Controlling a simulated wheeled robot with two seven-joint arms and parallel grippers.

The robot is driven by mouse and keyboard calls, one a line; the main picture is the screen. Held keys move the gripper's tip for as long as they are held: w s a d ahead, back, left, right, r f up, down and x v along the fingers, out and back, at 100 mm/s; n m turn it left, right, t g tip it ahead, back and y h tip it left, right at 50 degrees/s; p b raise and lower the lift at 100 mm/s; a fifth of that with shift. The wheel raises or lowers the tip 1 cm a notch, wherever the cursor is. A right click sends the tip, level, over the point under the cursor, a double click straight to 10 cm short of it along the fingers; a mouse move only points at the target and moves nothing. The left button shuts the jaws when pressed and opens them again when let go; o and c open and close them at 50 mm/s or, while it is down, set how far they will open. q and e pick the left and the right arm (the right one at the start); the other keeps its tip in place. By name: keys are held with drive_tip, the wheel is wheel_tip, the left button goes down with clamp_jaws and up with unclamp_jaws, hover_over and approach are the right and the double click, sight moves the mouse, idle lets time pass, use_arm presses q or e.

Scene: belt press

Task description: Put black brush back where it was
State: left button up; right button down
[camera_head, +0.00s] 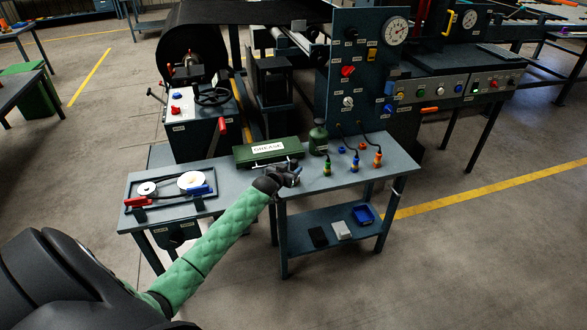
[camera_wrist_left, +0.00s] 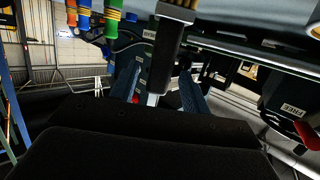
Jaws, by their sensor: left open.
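My left gripper (camera_head: 293,176) is over the front edge of the table, just in front of the green GREASE box. In the left wrist view its two blue-grey fingers (camera_wrist_left: 160,88) stand apart. A black bar with a tan, ribbed end (camera_wrist_left: 168,55), which looks like the black brush, shows between and beyond the fingers. I cannot tell whether it touches them. In the head view the brush is not clear, as the gripper covers that spot. My right gripper is not in view.
The GREASE box (camera_head: 268,151), a green bottle (camera_head: 318,138) and several coloured connectors (camera_head: 355,163) stand on the table (camera_head: 320,182). A tray (camera_head: 145,203) with reels lies left. The lower shelf (camera_head: 300,225) holds a blue bin (camera_head: 363,215). A gauge panel (camera_head: 350,75) rises behind.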

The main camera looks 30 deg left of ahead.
use_arm(q)
drive_tip(key=a+b+v, duration=0.1)
drive_tip(key=b+v, duration=0.1)
drive_tip(key=v, duration=0.7)
drive_tip(key=s+d+f+m+g+h, duration=0.1)
drive_tip(key=s+d+f+g, duration=0.2)
drive_tip(key=s+d+f, duration=0.75)
drive_tip(key=s+d+f+g, duration=0.4)
drive_tip(key=s+d+f, duration=0.3)
drive_tip(key=f, duration=0.7)
drive_tip(key=s+d+f+m+g, duration=0.1)
drive_tip(key=s+d+f+g, duration=0.2)
drive_tip(key=s+d+f, duration=0.3)
drive_tip(key=s+d+f+m+g+h, duration=0.1)
drive_tip(key=s+d+f+g, duration=0.2)
drive_tip(key=s+d, duration=0.9)
drive_tip(key=s+f, duration=0.3)
drive_tip(key=s, duration=0.5)
drive_tip(key=shift+d+g, duration=0.3)
drive_tip(key=shift+g, duration=0.1)
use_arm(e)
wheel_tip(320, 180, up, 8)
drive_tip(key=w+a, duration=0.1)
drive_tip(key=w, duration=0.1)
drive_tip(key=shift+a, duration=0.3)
use_arm(q)
drive_tip(key=shift+f, duration=0.1)
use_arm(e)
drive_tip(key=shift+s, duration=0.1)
